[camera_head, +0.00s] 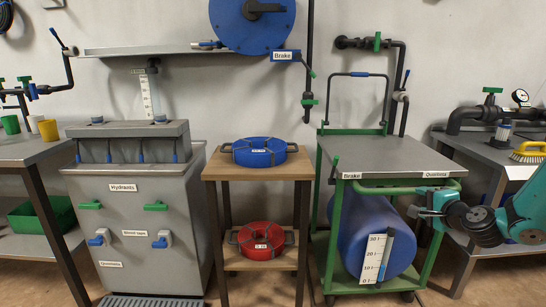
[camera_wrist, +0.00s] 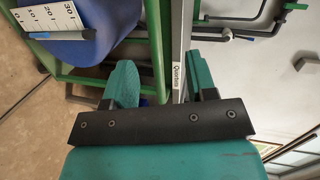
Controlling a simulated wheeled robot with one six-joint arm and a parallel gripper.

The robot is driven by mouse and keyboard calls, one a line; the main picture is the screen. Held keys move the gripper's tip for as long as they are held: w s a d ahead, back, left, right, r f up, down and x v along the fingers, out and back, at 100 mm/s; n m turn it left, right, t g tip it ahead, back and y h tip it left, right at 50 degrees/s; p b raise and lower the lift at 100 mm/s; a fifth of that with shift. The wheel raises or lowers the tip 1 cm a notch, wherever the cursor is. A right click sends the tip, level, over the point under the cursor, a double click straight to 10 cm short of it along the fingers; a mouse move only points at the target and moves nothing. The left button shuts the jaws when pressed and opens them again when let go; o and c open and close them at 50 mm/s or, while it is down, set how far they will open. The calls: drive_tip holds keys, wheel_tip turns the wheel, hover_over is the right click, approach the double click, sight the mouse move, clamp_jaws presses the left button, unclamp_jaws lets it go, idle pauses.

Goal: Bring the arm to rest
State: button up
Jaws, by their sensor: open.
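My gripper (camera_head: 418,209) is teal, at the right end of the green trolley (camera_head: 429,241), just below its grey top (camera_head: 385,160). In the wrist view my gripper (camera_wrist: 163,85) shows two teal fingers spread apart with nothing held between them. The labelled edge of the trolley top (camera_wrist: 181,45) appears beyond the gap between the fingers. I cannot tell whether a finger touches the trolley. My arm comes in from the right in the head view.
A blue barrel (camera_head: 349,232) with a white scale (camera_head: 375,258) lies under the trolley top. Right of it is a bench with black pipework (camera_head: 466,117) and a yellow brush (camera_head: 528,153). A wooden stand (camera_head: 212,174) bears blue and red hose coils. A grey hydrant cabinet (camera_head: 140,235) stands left.

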drive_tip(key=s+a+r+n+g+y, duration=0.2)
drive_tip(key=s+a+r+n, duration=0.15)
drive_tip(key=a, duration=0.45)
drive_tip(key=s+a+r+n+g+y, duration=0.25)
drive_tip(key=a+n, duration=0.25)
drive_tip(key=a, duration=0.3)
drive_tip(key=s+a+r+n+g+y, duration=0.2)
drive_tip(key=s+a+n, duration=0.15)
drive_tip(key=a, duration=0.45)
drive_tip(key=s+a+r+n+g+h, duration=0.1)
drive_tip(key=s+a+n+g, duration=0.25)
drive_tip(key=s, duration=0.55)
drive_tip(key=s+a+r+n+g+h, duration=0.15)
drive_tip(key=s+n, duration=0.25)
drive_tip(key=s, duration=0.4)
drive_tip(key=s+a+n+g, duration=0.3)
drive_tip(key=s+n, duration=0.1)
drive_tip(key=s, duration=0.5)
wheel_tip(320, 180, up, 25)
drive_tip(key=s+p, duration=0.1)
drive_tip(key=p, duration=2.3)
drive_tip(key=shift+d+g+h+p, duration=0.3)
drive_tip(key=shift+d+g+p, duration=0.05)
drive_tip(key=shift+d+p, duration=0.1)
